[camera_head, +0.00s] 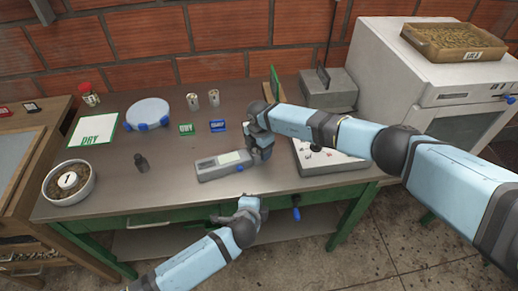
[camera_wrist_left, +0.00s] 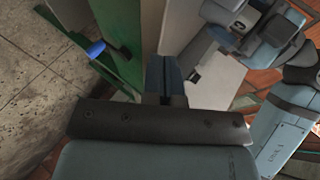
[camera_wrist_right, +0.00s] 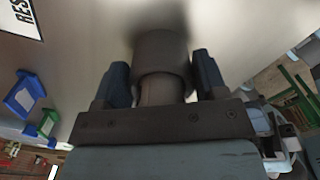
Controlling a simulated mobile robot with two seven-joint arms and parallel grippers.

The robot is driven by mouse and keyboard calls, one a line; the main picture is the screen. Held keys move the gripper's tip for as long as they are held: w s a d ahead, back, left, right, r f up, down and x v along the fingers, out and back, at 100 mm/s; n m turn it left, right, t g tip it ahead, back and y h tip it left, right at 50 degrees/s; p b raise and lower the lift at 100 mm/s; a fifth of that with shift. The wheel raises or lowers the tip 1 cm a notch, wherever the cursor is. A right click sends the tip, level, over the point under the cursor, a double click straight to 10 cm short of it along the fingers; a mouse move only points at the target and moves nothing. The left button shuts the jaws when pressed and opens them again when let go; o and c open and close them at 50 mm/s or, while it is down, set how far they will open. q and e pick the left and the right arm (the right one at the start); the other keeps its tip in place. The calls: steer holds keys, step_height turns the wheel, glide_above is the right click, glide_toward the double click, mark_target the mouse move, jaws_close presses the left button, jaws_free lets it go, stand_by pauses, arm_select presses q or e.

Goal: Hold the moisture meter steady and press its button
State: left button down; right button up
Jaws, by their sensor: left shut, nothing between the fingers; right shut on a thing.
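The moisture meter (camera_head: 212,168), a grey box with a pale display, lies near the table's front edge; a small blue spot shows at its front side. My right gripper (camera_head: 262,150) is at its right end. My left gripper (camera_head: 252,203) is shut and empty, in front of the table edge, apart from the meter. It also shows in the left wrist view (camera_wrist_left: 164,75). I cannot make out the button clearly.
Behind the meter stand a green sign (camera_head: 185,129) and a blue sign (camera_head: 218,126). A small dark object (camera_head: 141,162) and a bowl (camera_head: 70,197) are to the left. A white tray (camera_head: 335,165) is right of my right gripper. A blue-handled green drawer (camera_head: 285,199) is below.

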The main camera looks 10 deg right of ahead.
arm_select(q)
steer(key=shift+w+a, duration=0.1)
steer(key=shift+w, duration=0.3)
glide_toward(248, 169)
steer(key=shift+w+d+f, duration=0.4)
steer(key=shift+f, duration=0.3)
steer(key=shift+w+d+f, duration=0.4)
steer(key=shift+d+f, duration=0.05)
steer(key=shift+f, duration=0.2)
steer(key=shift+w, duration=0.15)
stand_by(0.8)
steer(key=shift+w+a, duration=0.15)
steer(key=shift+w, duration=0.15)
steer(key=shift+w+a, duration=0.1)
steer(key=shift+w, duration=0.4)
stand_by(0.6)
steer(key=shift+s, duration=1)
